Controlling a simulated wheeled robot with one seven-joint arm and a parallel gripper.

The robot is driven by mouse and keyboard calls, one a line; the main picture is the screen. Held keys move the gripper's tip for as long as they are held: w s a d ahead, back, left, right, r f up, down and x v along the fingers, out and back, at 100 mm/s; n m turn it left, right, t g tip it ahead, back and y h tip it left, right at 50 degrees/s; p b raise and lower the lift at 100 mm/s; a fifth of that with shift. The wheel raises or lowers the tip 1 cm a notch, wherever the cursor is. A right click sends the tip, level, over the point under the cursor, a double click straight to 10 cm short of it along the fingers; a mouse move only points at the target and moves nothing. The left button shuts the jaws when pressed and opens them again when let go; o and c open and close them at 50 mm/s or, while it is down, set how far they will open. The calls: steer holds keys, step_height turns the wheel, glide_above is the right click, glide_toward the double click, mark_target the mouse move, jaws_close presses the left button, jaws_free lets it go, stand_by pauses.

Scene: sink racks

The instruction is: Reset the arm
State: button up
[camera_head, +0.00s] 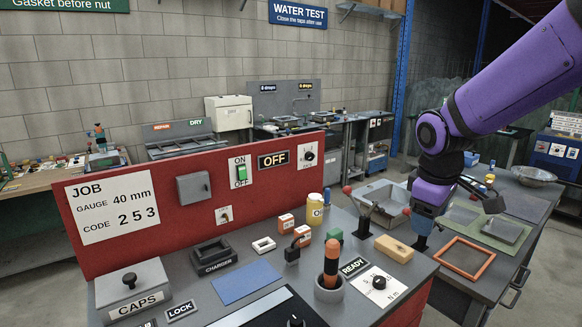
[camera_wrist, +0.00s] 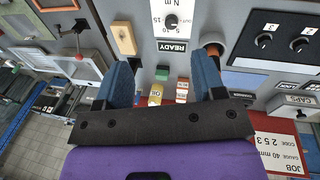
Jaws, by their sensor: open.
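My purple arm reaches in from the upper right in the head view. My gripper (camera_head: 424,225) hangs at the right end of the workbench, near the tan block (camera_head: 394,248) and the grey tray. In the wrist view my gripper (camera_wrist: 164,80) shows two blue fingers spread apart, with nothing between them held. Beyond the fingers lie the bench top, the READY label (camera_wrist: 173,46) and the tan block (camera_wrist: 123,38). The gripper seems to be above the bench; I cannot tell the exact height.
A red panel (camera_head: 150,187) stands along the bench's back. An orange-topped tool stands in a grey cup (camera_head: 329,289). A red-knobbed lever (camera_head: 365,221), a CAPS box (camera_head: 133,289) and a dial plate (camera_head: 379,287) are on the bench. An orange frame (camera_head: 442,262) lies on the right table.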

steer(key=s+d+r+m+t, duration=0.1)
steer(key=s+r+m, duration=0.2)
steer(key=s, duration=0.3)
steer(key=s+d+r+m+t+y, duration=0.1)
steer(key=s+r+m, duration=0.1)
steer(key=s, duration=0.5)
steer(key=s+d+r+m+t, duration=0.1)
steer(key=s+r+m, duration=0.2)
steer(key=s, duration=0.4)
steer(key=shift+d+r+m, duration=0.15)
steer(key=shift+r+m, duration=0.15)
steer(key=shift+r, duration=0.2)
